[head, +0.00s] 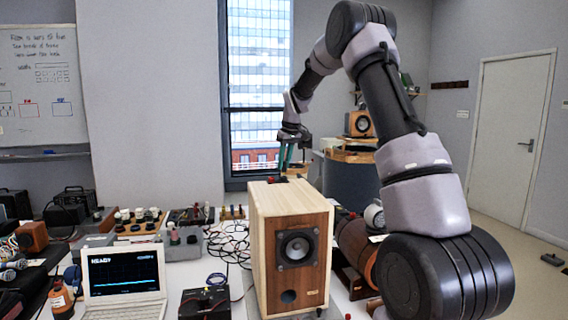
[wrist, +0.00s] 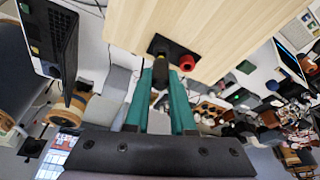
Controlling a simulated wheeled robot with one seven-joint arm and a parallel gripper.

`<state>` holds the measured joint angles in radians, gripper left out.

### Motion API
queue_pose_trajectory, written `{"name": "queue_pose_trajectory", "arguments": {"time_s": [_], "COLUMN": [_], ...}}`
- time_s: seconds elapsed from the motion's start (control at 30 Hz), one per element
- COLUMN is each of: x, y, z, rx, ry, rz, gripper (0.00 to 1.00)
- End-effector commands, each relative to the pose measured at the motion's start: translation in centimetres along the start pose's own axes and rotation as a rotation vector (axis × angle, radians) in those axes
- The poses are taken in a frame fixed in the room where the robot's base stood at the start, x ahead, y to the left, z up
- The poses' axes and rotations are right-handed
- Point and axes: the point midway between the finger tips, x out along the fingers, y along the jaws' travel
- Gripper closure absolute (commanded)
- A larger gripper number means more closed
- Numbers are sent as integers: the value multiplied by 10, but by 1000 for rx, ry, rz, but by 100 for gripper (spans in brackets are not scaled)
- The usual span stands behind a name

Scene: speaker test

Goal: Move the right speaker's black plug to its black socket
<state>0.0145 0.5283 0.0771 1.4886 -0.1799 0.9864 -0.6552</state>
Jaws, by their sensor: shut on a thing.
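A wooden speaker (head: 291,248) with a dark round driver stands on the table in the head view. Its pale panel (wrist: 205,25) fills the top of the wrist view. On that panel's edge is a black terminal plate (wrist: 168,46) with a red round plug or socket (wrist: 187,63). My gripper (head: 286,160) is behind the speaker's top in the head view. Its teal fingers (wrist: 161,82) are shut on a black plug (wrist: 160,72) at the plate, left of the red part. The fingers hide much of the plug, so I cannot tell whether it sits in a socket.
An open laptop (head: 124,282) and a black box (head: 205,302) are left of the speaker. Tangled cables (head: 228,242) lie behind them. A brown cylindrical thing (head: 355,243) stands close on the right. Another speaker (head: 358,124) is far back.

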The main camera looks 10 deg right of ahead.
Motion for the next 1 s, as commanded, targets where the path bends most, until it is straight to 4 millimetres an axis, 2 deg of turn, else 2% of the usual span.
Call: {"name": "queue_pose_trajectory", "arguments": {"time_s": [1.0], "x": [9], "y": [0], "z": [3], "rx": [0], "ry": [0], "rz": [0], "gripper": [100]}}
